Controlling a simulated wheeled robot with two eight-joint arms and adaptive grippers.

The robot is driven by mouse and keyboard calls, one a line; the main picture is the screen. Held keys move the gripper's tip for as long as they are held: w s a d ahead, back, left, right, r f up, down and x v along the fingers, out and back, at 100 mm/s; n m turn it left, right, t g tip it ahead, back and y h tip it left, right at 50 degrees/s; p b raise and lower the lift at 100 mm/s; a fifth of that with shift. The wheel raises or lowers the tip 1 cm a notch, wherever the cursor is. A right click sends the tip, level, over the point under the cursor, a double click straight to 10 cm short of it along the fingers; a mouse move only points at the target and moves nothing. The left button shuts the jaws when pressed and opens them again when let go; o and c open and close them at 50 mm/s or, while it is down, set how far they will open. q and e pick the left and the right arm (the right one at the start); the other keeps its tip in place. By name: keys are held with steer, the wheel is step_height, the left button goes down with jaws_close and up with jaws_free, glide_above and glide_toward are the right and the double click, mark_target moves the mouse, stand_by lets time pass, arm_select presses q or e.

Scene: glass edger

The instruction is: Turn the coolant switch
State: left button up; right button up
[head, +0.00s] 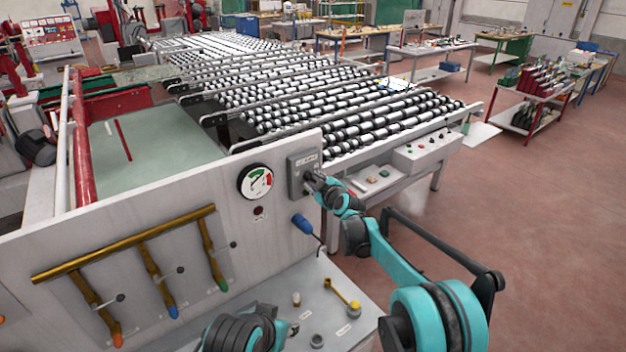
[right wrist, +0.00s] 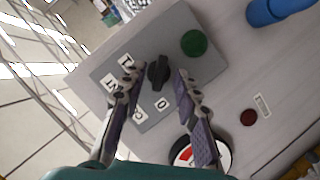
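The coolant switch is a black rotary knob (right wrist: 158,73) on a grey switch box (right wrist: 180,40) with white label plates and a green button (right wrist: 194,43). In the head view the box (head: 297,166) sits at the right end of the upright panel, and my right gripper (head: 312,181) covers its lower right part. In the right wrist view the fingers are open, one on each side of the knob, with visible gaps. The knob's depth between the fingertips is hard to tell. My left arm (head: 240,332) shows at the bottom edge; its gripper's opening is unclear.
A pressure gauge (head: 256,181) and a dark red button (head: 258,211) are left of the box. A blue-handled tool (head: 303,224) hangs just below. Brass pipes (head: 130,245) with levers line the panel. A yellow-ended lever (head: 343,294) stands on the lower shelf.

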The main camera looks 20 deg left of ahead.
steer(key=shift+w+a+f, duration=0.2)
steer(key=shift+w+a, duration=0.2)
steer(key=shift+w, duration=0.1)
jaws_close()
